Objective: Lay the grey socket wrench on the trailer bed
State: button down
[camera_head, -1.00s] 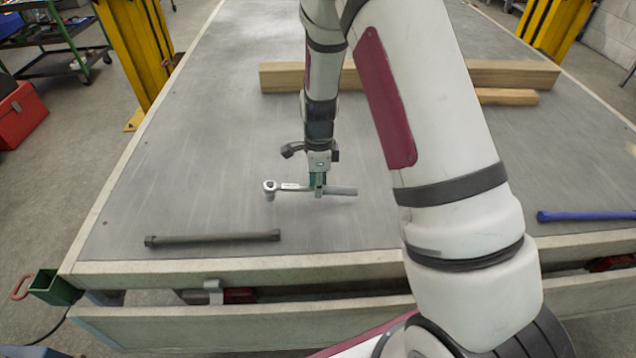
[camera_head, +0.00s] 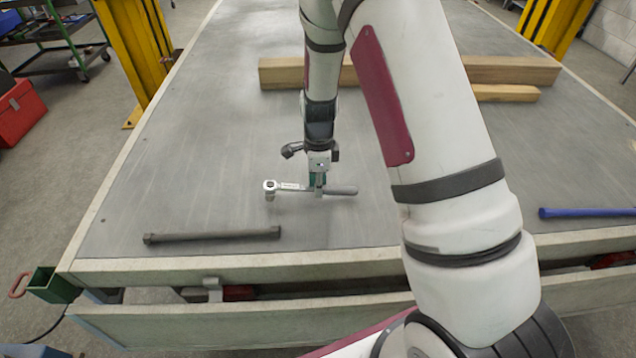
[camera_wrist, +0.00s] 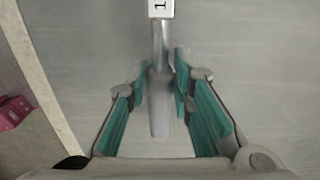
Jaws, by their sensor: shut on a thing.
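The grey socket wrench (camera_head: 340,190) is held crosswise in my gripper (camera_head: 318,188), its round head to the left and its handle to the right. It is at or just above the grey trailer bed (camera_head: 215,140); I cannot tell whether it touches. In the wrist view the wrench (camera_wrist: 159,105) runs between the green finger pads of my gripper (camera_wrist: 162,90), with a white label marked 1 near the top edge. The wrench head is outside the wrist view.
A dark bar (camera_head: 212,236) lies on the bed near the front left edge. A blue bar (camera_head: 590,212) lies at the right. Wooden beams (camera_head: 510,70) lie across the bed behind the gripper. The bed left of the wrench is clear.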

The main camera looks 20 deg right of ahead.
jog(key=shift+f+b, duration=0.35)
jog(key=shift+f, duration=0.35)
jog(key=c, duration=0.6)
grip_release()
jog(key=shift+o, duration=0.6)
jog(key=o, duration=0.4)
jog(key=shift+o, duration=0.2)
